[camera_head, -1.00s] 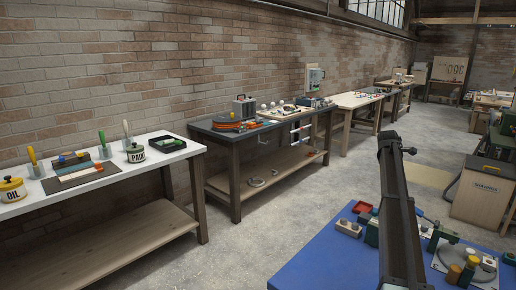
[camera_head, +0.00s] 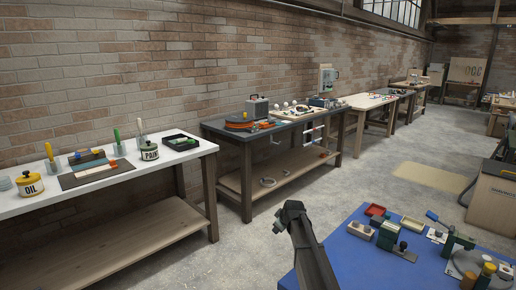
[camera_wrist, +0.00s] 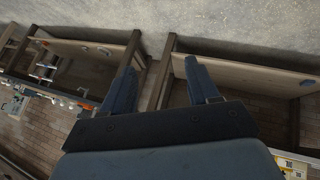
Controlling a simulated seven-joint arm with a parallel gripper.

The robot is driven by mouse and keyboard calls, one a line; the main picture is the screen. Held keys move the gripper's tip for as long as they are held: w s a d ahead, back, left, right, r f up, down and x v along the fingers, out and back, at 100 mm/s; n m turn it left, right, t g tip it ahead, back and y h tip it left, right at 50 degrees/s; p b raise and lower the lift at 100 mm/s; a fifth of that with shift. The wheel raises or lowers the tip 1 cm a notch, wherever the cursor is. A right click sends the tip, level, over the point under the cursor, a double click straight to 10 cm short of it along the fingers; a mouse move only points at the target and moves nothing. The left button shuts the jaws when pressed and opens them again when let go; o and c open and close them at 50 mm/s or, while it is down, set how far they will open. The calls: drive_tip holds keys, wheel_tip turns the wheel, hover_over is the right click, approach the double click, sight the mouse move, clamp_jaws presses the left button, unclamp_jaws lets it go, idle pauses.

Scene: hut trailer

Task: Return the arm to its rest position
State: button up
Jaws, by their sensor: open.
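My arm shows in the head view as a dark link rising from the bottom edge, left of the blue table (camera_head: 340,262). The fingers cannot be made out there. In the wrist view my gripper (camera_wrist: 163,82) has its two fingers spread apart with nothing between them. It is open and empty. Behind the fingers, the wrist view shows workbench legs and lower shelves, tilted, and grey floor.
The blue table holds several small parts and trays. Concrete floor (camera_head: 235,250) lies open between.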

drive_tip(key=s+a+f+m+g+y, duration=0.2)
drive_tip(key=s+a+f+m, duration=0.2)
drive_tip(key=s+a+f, duration=0.65)
drive_tip(key=s+a+f+m+g+y, duration=0.2)
drive_tip(key=s+a+f+m, duration=0.2)
drive_tip(key=s+a+f, duration=0.65)
drive_tip(key=s+d+f+m+g+h, duration=0.1)
drive_tip(key=s+d+f+g, duration=0.1)
drive_tip(key=s+d+f, duration=0.5)
drive_tip(key=s+d+f+g+h, duration=0.15)
drive_tip(key=s+d, duration=0.25)
drive_tip(key=s, duration=0.6)
drive_tip(key=s+d+f+m+g+h, duration=0.1)
drive_tip(key=s+d+f, duration=0.5)
drive_tip(key=s, duration=0.2)
drive_tip(key=s+d+f+g, duration=0.1)
drive_tip(key=s+d+g, duration=0.1)
drive_tip(key=s, duration=0.5)
drive_tip(key=s+d+f+g+h, duration=0.1)
drive_tip(key=s+d+f, duration=0.1)
drive_tip(key=s+d, duration=0.3)
drive_tip(key=s+d+f+g+h, duration=0.1)
drive_tip(key=s+d, duration=0.3)
drive_tip(key=s, duration=0.7)
drive_tip(key=shift+d+f+g, duration=0.15)
drive_tip(key=shift+f+g, duration=0.15)
drive_tip(key=shift+g, duration=0.55)
